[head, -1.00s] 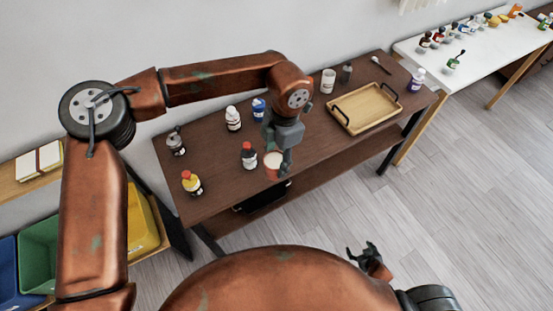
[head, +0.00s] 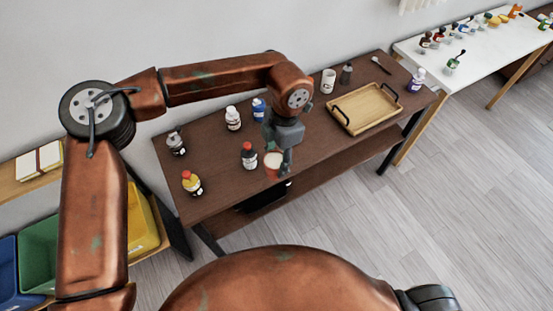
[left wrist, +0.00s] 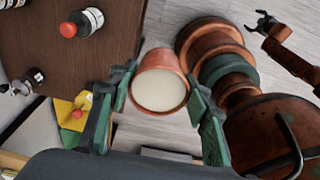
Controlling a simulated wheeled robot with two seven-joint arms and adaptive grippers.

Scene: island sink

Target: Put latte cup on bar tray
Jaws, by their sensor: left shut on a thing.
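The latte cup (head: 273,161) is reddish-brown with a pale, cream-coloured top. My left gripper (head: 279,160) is shut on it near the front edge of the dark brown table (head: 225,178). In the left wrist view the cup (left wrist: 159,88) sits between the two green-and-black fingers (left wrist: 158,100), its open top facing the camera. The bar tray (head: 365,108), light wood with dark handles, lies empty on the right part of the table. My right gripper (left wrist: 267,22) shows small at the upper right of the left wrist view, fingers apart and empty.
A white cup (head: 328,80) and dark shaker (head: 346,73) stand behind the tray. The table between cup and tray is clear.

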